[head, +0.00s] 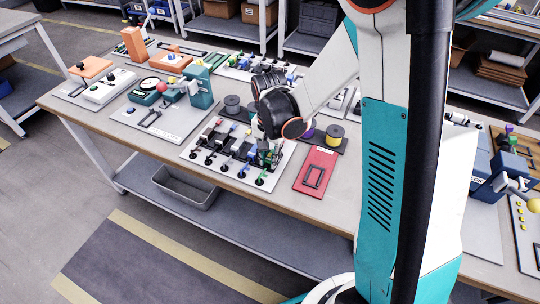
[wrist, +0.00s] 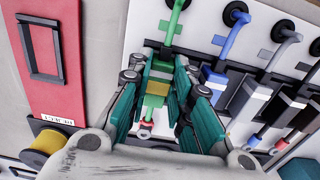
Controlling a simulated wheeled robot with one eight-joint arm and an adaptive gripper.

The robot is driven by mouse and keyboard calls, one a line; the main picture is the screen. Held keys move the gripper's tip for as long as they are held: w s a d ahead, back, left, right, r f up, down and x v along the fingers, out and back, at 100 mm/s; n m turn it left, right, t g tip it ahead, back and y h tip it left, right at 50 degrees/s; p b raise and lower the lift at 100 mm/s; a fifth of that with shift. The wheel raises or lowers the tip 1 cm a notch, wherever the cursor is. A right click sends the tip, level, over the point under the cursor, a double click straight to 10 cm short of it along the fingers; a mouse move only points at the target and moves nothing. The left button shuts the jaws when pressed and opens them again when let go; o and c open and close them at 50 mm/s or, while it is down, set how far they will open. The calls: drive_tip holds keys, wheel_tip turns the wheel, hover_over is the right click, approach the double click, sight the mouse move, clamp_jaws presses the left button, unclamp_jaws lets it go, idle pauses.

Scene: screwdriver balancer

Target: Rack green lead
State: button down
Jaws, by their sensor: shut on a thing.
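The green lead (wrist: 172,28) shows in the wrist view, running from a black round holder at the top edge down to my gripper (wrist: 161,74). The teal fingers are closed around a green piece with a yellow band (wrist: 156,88), which appears to belong to this lead. A red and white part (wrist: 146,129) shows just beyond it, partly hidden by the fingers. In the head view, my gripper is low over the right end of the white board (head: 230,178), and my wrist hides part of it. A green piece shows at the board's front right corner (head: 262,176).
Blue (wrist: 232,30), grey (wrist: 283,43) and red leads hang in a row to the right. A red panel (head: 316,170) with a black frame lies right of the board. Spools (head: 333,135) stand behind it. Other fixtures crowd the table's left side.

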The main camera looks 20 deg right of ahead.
drive_tip(key=c, duration=1.4)
unclamp_jaws()
drive_tip(key=shift+o, duration=0.2)
wheel_tip(320, 180, up, 12)
drive_tip(key=shift+r, duration=0.1)
drive_tip(key=s+r+n+t, duration=0.3)
drive_tip(key=s+r+n, duration=0.1)
drive_tip(key=s, duration=0.3)
drive_tip(key=s+r+n+t, duration=0.4)
drive_tip(key=s, duration=0.4)
drive_tip(key=shift+n, duration=0.4)
